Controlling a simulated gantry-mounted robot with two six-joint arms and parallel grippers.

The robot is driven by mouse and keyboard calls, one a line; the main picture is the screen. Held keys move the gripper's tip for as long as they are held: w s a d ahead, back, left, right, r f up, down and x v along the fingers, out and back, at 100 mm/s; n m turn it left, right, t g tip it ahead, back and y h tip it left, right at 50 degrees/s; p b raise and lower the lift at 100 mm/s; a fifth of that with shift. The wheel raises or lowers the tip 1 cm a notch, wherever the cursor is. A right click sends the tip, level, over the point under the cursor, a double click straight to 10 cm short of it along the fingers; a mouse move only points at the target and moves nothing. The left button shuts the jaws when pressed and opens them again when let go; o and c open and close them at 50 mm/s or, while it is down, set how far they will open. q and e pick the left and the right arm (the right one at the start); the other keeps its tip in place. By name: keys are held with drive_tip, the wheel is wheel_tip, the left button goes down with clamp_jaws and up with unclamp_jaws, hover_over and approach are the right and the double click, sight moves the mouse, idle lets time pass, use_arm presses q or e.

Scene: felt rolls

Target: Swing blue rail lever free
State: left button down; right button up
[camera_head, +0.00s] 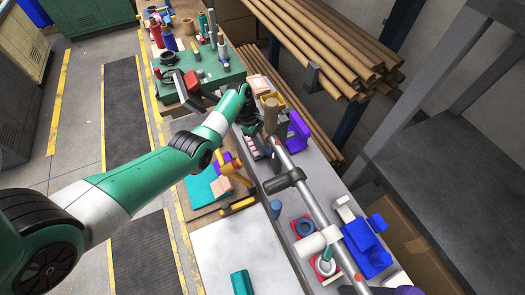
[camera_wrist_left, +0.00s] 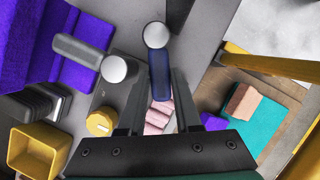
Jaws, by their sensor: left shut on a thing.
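My left gripper (camera_head: 250,118) is over the far part of the grey bench, beside the rail (camera_head: 312,205). In the left wrist view, its two dark fingers (camera_wrist_left: 159,85) are shut on the blue lever (camera_wrist_left: 159,72). The lever is a dark blue grip with a round grey end, and it points away from the palm. My gripper hides the lever in the head view. The rail runs along the bench and carries a dark clamp (camera_head: 285,181). My right gripper is in neither view.
A purple bracket (camera_head: 298,131) stands close to the gripper. A yellow square cup (camera_wrist_left: 40,150) is near it in the wrist view. A white cylinder (camera_head: 317,241) and a blue block (camera_head: 367,246) stand at the near end. Brown rolls (camera_head: 330,45) lie on the rack behind.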

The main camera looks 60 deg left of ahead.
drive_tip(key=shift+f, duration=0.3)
use_arm(q)
drive_tip(key=c, duration=0.6)
unclamp_jaws()
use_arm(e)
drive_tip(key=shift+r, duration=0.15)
